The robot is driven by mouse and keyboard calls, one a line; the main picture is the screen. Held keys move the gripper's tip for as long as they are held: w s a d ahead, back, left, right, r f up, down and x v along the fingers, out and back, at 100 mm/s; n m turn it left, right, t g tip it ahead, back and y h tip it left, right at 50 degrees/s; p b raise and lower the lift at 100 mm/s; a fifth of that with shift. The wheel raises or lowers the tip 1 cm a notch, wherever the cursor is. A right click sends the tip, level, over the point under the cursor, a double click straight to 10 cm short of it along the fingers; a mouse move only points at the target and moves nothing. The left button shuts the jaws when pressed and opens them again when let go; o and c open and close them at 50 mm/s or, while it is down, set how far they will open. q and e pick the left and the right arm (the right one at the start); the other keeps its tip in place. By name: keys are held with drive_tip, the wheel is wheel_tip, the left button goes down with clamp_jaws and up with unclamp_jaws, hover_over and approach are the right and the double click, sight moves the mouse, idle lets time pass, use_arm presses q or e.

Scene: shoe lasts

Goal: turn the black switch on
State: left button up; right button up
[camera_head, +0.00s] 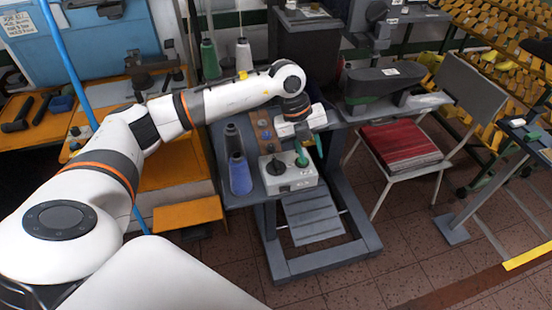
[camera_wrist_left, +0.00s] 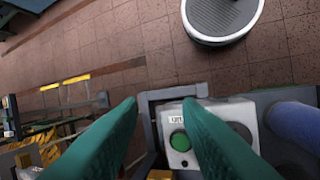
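The black switch (camera_head: 276,166) is a dark knob on top of a light grey control box (camera_head: 294,182), at the left part of the box in the head view. In the left wrist view the box (camera_wrist_left: 178,160) shows a green button (camera_wrist_left: 180,141). A dark round part beside it, partly behind the right-hand finger, looks like the knob. My left gripper (camera_head: 310,154) has teal fingers and hangs above the right side of the box, to the right of the switch. In the left wrist view its fingers stand apart with nothing between them. My right gripper is out of view.
A blue thread cone (camera_head: 240,174) and a dark cone (camera_head: 233,138) stand left of the box. A chair with a red seat (camera_head: 402,146) stands right. The floor (camera_head: 410,250) in front is clear.

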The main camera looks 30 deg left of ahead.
sight(276, 162)
use_arm(q)
drive_tip(key=a+r+n+y, duration=0.2)
drive_tip(key=a+y, duration=0.2)
drive_tip(key=a, duration=0.6)
drive_tip(key=shift+g, duration=0.3)
wheel_tip(276, 162, down, 12)
drive_tip(key=p, duration=0.3)
drive_tip(key=shift+d, duration=0.1)
clamp_jaws()
